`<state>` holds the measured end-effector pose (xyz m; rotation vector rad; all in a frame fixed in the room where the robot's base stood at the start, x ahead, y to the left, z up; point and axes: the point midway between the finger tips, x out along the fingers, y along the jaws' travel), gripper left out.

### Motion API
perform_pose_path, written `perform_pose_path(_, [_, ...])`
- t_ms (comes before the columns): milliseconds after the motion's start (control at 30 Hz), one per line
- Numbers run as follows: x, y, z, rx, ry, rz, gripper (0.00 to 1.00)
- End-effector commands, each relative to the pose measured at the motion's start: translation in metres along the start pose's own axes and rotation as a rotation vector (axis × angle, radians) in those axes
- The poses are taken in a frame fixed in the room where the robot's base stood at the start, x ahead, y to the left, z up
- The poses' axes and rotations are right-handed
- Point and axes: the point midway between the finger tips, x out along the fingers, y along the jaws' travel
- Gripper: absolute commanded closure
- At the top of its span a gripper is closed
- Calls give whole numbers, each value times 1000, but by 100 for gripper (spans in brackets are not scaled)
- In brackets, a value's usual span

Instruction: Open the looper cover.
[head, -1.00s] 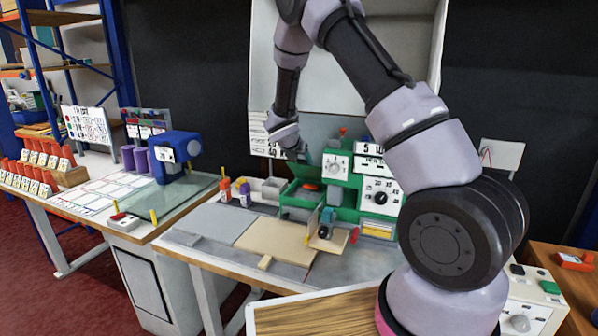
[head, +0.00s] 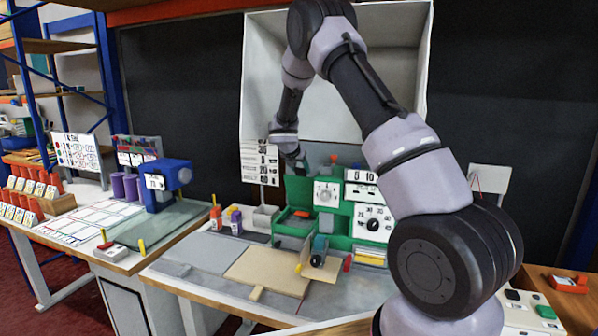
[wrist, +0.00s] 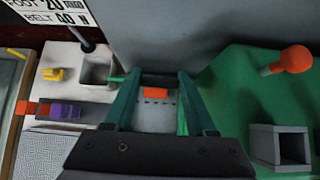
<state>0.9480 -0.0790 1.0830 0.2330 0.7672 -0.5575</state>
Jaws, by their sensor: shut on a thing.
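The green sewing machine (head: 335,222) stands on the table. Its looper cover (head: 298,191), a green panel at the machine's left end, stands raised in the head view. An orange part shows just in front of its foot. My gripper (head: 301,163) is at the cover's top edge. In the wrist view my gripper (wrist: 160,82) has its teal fingers on either side of the view's middle, shut on the cover; the held part is mostly hidden. An orange block (wrist: 159,93) shows between and beyond the fingers.
An orange-knobbed lever (wrist: 288,60) and a square grey tube (wrist: 279,145) are to the right in the wrist view. Small bins (wrist: 97,70) lie to the left. A white panel (head: 335,105) rises behind the machine. A tan board (head: 268,268) lies in front.

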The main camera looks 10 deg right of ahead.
Motion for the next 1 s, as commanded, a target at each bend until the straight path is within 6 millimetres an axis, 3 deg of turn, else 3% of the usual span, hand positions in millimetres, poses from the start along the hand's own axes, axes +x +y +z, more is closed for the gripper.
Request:
perform_pose_path(267, [0,0,2,0,-4,1,100])
perform_pose_path(300, [0,0,2,0,-4,1,40])
perform_pose_path(367, [0,0,2,0,-3,1,17])
perform_pose_path(400, [0,0,2,0,-3,1,14])
perform_pose_path(767, [-5,0,1,1,-2,1,14])
perform_pose_path(1000, [-46,1,2,0,-3,3,14])
